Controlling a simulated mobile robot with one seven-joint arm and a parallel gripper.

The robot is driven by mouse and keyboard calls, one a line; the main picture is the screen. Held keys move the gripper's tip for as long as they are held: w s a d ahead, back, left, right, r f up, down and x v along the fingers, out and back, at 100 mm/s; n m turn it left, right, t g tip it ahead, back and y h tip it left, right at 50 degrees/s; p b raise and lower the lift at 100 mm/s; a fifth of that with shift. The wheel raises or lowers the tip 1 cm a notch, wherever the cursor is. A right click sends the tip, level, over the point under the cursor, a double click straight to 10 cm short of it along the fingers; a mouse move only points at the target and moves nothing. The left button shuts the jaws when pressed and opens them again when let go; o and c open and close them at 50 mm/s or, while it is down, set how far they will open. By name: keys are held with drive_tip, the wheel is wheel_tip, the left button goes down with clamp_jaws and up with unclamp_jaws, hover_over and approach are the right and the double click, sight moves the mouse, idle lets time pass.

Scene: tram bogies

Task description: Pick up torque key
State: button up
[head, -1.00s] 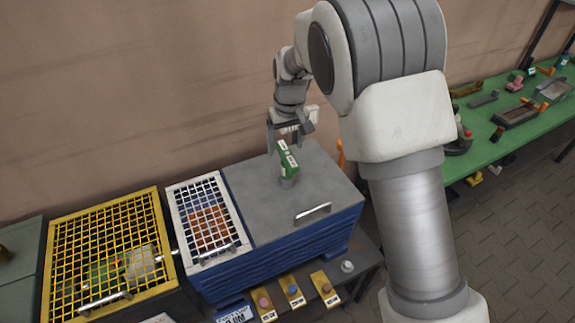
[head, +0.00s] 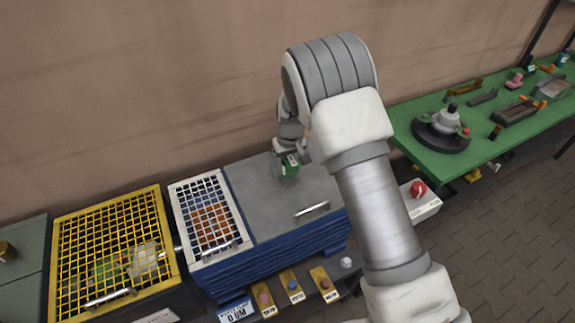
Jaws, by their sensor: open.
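The gripper hides the top of the object. I cannot tell whether the fingers touch it.
A white mesh cover (head: 212,217) and a yellow mesh cage (head: 112,252) lie to the left. The lid has a metal handle (head: 312,209). Several labelled yellow blocks (head: 292,286) sit in front. A green table (head: 470,152) with parts stands at right.

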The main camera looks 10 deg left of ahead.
clamp_jaws()
idle(0.4)
drive_tip(key=shift+r, duration=0.15)
